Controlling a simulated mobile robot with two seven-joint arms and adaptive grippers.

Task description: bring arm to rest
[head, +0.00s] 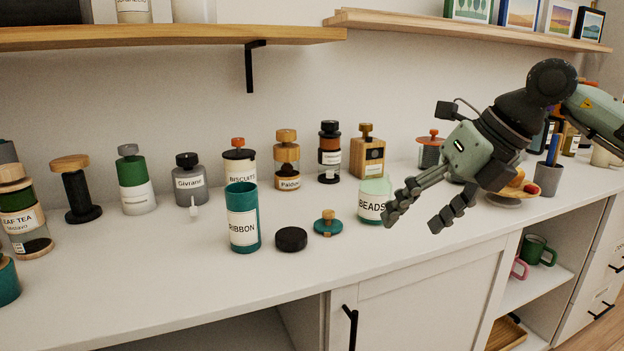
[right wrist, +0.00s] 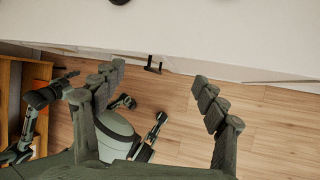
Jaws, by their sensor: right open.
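My right gripper (head: 420,212) is open and empty. My right arm (head: 545,90) comes in from the upper right.
A teal RIBBON jar (head: 243,230), a black lid (head: 291,239) and a teal lid with wooden knob (head: 328,225) stand on the white counter (head: 200,280). Several labelled jars line the wall. A fruit bowl (head: 512,198) and grey cup (head: 547,180) stand behind my right gripper.

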